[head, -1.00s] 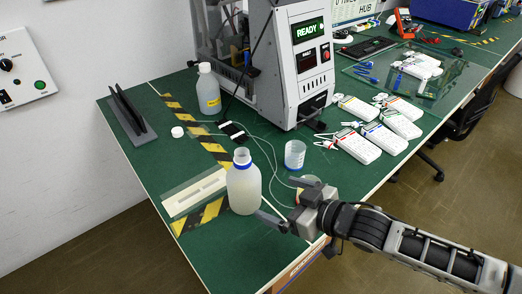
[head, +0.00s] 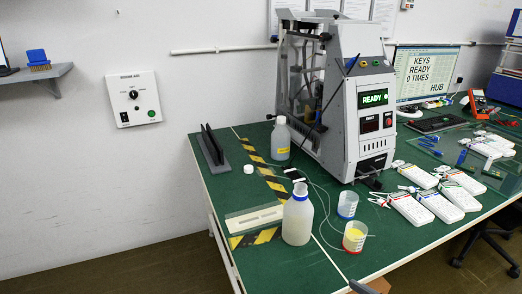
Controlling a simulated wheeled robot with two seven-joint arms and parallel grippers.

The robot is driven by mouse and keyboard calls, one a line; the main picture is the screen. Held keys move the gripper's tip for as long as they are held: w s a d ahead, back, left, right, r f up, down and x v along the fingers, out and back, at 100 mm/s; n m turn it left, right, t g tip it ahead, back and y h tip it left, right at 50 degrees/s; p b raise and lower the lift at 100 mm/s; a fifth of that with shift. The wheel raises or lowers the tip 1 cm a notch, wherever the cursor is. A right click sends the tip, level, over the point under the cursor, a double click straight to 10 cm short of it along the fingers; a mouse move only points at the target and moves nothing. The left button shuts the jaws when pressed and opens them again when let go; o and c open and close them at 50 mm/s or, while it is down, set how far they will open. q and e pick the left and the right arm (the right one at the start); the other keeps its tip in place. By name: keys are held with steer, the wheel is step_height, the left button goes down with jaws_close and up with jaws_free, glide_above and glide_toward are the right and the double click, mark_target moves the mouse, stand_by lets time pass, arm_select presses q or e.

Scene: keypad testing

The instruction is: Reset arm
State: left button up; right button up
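A small dark grey piece (head: 364,287) shows at the bottom edge of the head view, right of centre. It looks like the tip of my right gripper, but too little shows to tell its opening. It is below and apart from the cup with yellow liquid (head: 355,238) near the table's front edge. My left gripper is out of view. The white bottle with a blue neck ring (head: 297,217) stands upright to the left of that cup. A clear cup with a blue band (head: 347,206) stands behind the yellow one.
The green table (head: 290,270) holds a grey test machine (head: 362,110) reading READY. Several white keypads (head: 410,208) lie right of it. A labelled bottle (head: 280,138) and a black rack (head: 212,147) stand behind left. A monitor (head: 425,75) is at the back.

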steer(key=s+f+m+g+h, duration=0.1)
steer(key=s+f+m+h, duration=0.2)
steer(key=s+f, duration=0.6)
steer(key=shift+s+a+f+g+h, duration=0.15)
steer(key=shift+s+a+g+h, duration=0.3)
steer(key=shift+s, duration=0.3)
